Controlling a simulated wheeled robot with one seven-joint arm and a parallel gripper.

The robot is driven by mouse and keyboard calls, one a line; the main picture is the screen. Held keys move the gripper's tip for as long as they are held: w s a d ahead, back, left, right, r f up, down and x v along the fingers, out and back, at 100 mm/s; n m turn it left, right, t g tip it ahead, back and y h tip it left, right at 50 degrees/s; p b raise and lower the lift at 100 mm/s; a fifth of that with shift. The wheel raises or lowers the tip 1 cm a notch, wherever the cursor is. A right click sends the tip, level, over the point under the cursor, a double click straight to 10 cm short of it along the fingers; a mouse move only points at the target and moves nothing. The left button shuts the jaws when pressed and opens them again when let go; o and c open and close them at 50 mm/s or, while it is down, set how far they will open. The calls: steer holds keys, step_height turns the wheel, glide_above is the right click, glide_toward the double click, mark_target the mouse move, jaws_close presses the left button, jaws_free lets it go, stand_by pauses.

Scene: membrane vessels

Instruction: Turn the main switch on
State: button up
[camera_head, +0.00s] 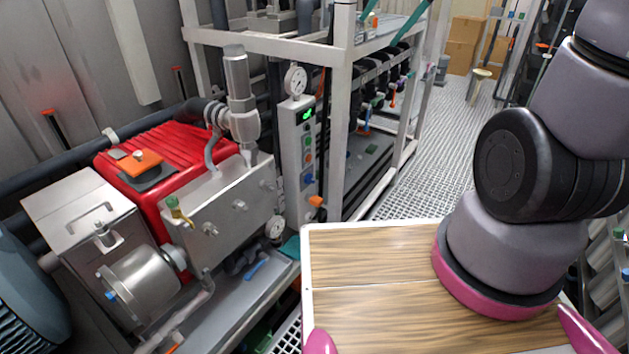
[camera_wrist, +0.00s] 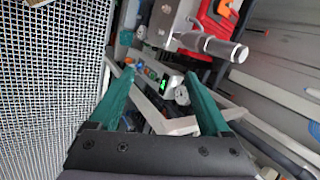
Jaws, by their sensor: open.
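A narrow white control panel (camera_head: 299,165) stands at the centre of the head view, with a lit green display (camera_head: 305,115) and a column of small coloured buttons or knobs below it. Which of these is the main switch, and its position, is too small to tell. The panel's green display (camera_wrist: 150,73) also shows in the wrist view, beyond and between the fingertips. My gripper (camera_wrist: 160,76) is open and empty, its two teal fingers wide apart and clear of the panel. Teal tips at the top of the head view look like these fingers.
A round gauge (camera_head: 295,80) tops the panel. A white frame (camera_head: 342,120) with pipes and valves stands to its right. A red pump (camera_head: 165,155) and steel tank (camera_head: 225,212) are at left. A wood-topped surface (camera_head: 375,275) lies in front. Grated floor (camera_head: 440,140) is open behind right.

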mark_target(312, 179)
steer(key=w+a+f+m+g+y, duration=0.1)
steer(key=w+a+f+m+y, duration=0.3)
steer(key=w+f, duration=0.8)
steer(key=w+a+f+m+y, duration=0.1)
steer(key=w+a+f+y, duration=0.35)
steer(key=w+f, duration=0.65)
steer(key=s+d+f+m+t, duration=0.1)
steer(key=d+f+m+t, duration=0.15)
steer(key=f, duration=0.95)
steer(key=d+f+m+t, duration=0.1)
steer(key=f+m+t, duration=0.3)
steer(key=f, duration=0.9)
steer(key=s+d+f+m+t, duration=0.1)
steer(key=f+m+t, duration=0.3)
steer(key=f, duration=0.8)
steer(key=shift+n+g, duration=0.25)
steer(key=x, duration=1)
steer(key=shift+w+a+f, duration=0.1)
steer(key=shift+w+f, duration=0.05)
jaws_close()
